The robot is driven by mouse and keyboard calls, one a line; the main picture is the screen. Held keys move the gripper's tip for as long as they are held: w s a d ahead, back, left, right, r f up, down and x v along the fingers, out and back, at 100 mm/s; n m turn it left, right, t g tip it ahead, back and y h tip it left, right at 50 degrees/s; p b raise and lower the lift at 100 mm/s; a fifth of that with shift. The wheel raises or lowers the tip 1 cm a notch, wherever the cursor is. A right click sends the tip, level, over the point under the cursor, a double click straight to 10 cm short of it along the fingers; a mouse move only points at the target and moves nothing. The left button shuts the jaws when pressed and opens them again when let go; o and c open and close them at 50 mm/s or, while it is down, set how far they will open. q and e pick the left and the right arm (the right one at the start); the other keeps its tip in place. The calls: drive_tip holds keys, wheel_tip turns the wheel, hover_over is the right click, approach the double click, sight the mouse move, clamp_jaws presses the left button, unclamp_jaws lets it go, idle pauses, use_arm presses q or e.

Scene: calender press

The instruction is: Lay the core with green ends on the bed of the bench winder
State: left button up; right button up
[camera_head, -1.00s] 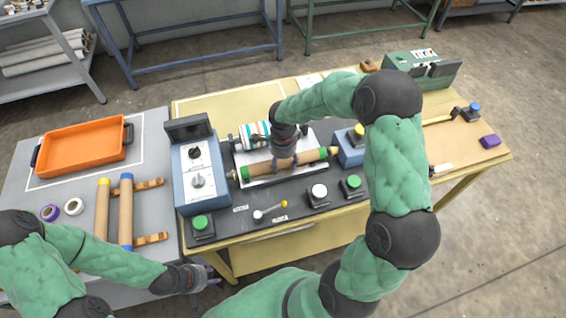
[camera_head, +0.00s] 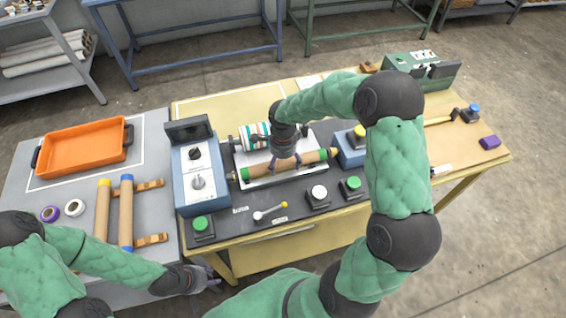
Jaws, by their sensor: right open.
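The core with green ends (camera_head: 262,170) is a brown tube with a green band at each end. It lies across the front of the bench winder's pale bed (camera_head: 268,182), in front of a striped roll (camera_head: 254,136). My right gripper (camera_head: 285,163) is open, its fingers at the core's middle; the fingers partly cover the core there. My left gripper (camera_head: 207,279) is low at the front edge of the grey table, apart from the core; its fingers are too small and dark to read.
A yellow-ended core (camera_head: 102,215) and a blue-ended core (camera_head: 126,215) lie on wooden rests on the grey table. An orange tray (camera_head: 82,148) stands behind them. A blue control box (camera_head: 196,172) stands left of the bed, and push buttons (camera_head: 318,196) stand in front.

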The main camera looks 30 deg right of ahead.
sight(283, 164)
wheel_tip(283, 164, up, 11)
drive_tip(key=p, duration=0.2)
drive_tip(key=shift+r, duration=0.2)
